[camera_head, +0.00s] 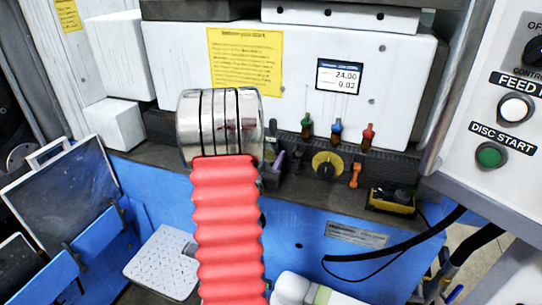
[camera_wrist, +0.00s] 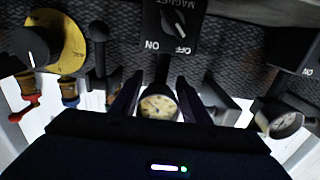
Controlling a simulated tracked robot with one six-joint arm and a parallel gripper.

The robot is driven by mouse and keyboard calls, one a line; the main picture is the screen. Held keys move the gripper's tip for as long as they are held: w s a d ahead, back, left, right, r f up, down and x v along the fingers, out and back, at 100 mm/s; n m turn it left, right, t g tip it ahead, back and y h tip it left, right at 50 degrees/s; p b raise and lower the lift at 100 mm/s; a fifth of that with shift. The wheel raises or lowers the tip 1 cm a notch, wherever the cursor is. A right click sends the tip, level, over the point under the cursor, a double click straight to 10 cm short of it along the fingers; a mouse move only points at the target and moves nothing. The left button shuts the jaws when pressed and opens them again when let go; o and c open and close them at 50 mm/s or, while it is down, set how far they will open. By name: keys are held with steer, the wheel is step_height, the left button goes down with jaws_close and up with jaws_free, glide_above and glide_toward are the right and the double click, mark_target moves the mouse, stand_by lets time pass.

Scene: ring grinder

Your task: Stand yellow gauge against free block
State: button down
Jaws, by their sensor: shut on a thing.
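The yellow gauge (camera_wrist: 158,107), a small round dial with a yellowish face, shows in the wrist view between the two dark fingers of my gripper (camera_wrist: 159,99). My gripper is shut on it, with the dial facing the camera. I cannot tell for certain which thing is the free block. A grey block-like piece (camera_wrist: 220,102) stands just right of the fingers in the wrist view, partly in shadow.
A second, pale-faced gauge (camera_wrist: 283,122) sits at the right in the wrist view. A MAGNET switch (camera_wrist: 180,22) is just beyond the fingers. A yellow-based knob (camera_head: 327,163) and coloured valves (camera_head: 337,130) stand right of my arm. White blocks (camera_head: 113,125) are at the left.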

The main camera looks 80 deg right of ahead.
steer(key=shift+r, duration=0.15)
steer(key=c, duration=1.5)
jaws_free()
steer(key=shift+f, duration=0.25)
steer(key=o, duration=0.5)
steer(key=shift+r, duration=0.15)
steer(key=w+a, duration=0.1)
steer(key=a, duration=1.1)
steer(key=shift+w, duration=0.15)
